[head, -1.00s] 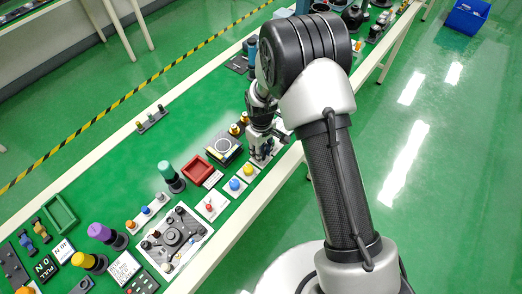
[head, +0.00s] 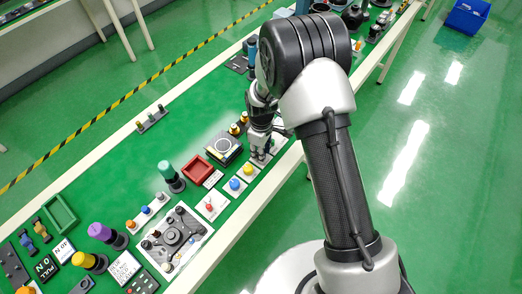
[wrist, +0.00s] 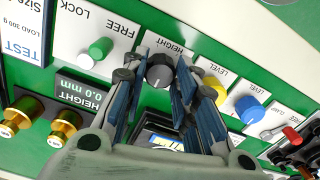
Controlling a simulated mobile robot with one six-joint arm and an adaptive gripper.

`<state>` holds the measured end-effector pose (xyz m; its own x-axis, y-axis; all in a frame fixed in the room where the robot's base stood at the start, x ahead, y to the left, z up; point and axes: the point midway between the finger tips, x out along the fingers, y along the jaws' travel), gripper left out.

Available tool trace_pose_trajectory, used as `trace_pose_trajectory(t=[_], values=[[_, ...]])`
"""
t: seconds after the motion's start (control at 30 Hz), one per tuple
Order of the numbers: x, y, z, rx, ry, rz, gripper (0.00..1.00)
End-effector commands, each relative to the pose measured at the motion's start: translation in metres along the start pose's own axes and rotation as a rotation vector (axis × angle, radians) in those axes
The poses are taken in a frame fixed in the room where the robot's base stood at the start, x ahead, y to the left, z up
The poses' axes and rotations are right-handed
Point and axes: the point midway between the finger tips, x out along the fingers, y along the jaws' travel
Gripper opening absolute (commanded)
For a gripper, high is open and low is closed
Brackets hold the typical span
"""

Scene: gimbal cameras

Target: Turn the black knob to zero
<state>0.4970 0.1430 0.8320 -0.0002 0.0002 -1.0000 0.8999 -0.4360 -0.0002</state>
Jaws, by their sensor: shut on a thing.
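The black knob (wrist: 160,72) sits on a white panel marked HEIGHT (wrist: 164,47), upside down in the wrist view. A small pale mark shows on its face; I cannot read which value it points at. My gripper (wrist: 159,85) has one finger on each side of the knob and is shut on it. In the head view my gripper (head: 259,153) reaches down to the bench panels; the knob is hidden there behind the fingers.
Close by in the wrist view are a green knob (wrist: 101,48), a yellow knob (wrist: 215,90), a blue knob (wrist: 249,109), a red lever (wrist: 292,138) and two brass knobs (wrist: 65,126). A red tray (head: 197,170) lies nearby on the green bench (head: 120,175).

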Motion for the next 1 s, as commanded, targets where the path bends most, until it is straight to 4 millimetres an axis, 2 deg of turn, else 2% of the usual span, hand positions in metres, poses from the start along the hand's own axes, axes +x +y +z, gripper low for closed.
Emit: trace_pose_trajectory(t=[0.1,0.13,0.4,0.77,0.87,1.0], values=[[0.000,0.000,-0.001,-0.002,0.001,0.001,0.03],[0.000,0.000,0.000,-0.002,0.001,0.002,0.29],[0.000,0.000,0.000,0.000,0.000,0.001,0.47],[-0.002,0.000,0.000,0.000,0.000,0.001,0.48],[-0.011,0.001,-0.001,0.001,0.002,0.003,0.48],[-0.037,0.001,-0.001,0.000,0.003,0.004,0.48]])
